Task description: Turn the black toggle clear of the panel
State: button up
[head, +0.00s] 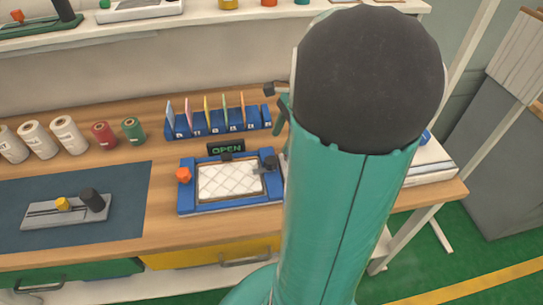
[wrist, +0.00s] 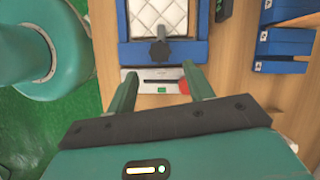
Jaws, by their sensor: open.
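The black toggle (head: 270,162) is a dark knob on the right side of the blue frame (head: 187,206). Its grey bar reaches inward over the edge of the white quilted panel (head: 225,182). In the wrist view the toggle (wrist: 159,52) sits on the near blue rail, its bar pointing up over the panel (wrist: 148,17). My gripper (wrist: 160,76) is open and empty, its two green fingers apart. The toggle appears ahead of the gap between the fingertips, with no visible contact. In the head view my arm hides most of the gripper.
An orange knob (head: 183,175) is on the frame's left side. An OPEN sign (head: 226,148) and a blue slotted rack (head: 180,133) stand behind. A pale device with a red knob (wrist: 184,86) lies beside the frame, under my fingers. Spools and a dark mat (head: 130,190) are left.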

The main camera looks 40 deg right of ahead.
aim_at(271, 160)
jog(key=x, duration=0.7)
jog(key=shift+a+f, duration=0.1)
jog(key=shift+f, duration=0.15)
jog(key=c, duration=1)
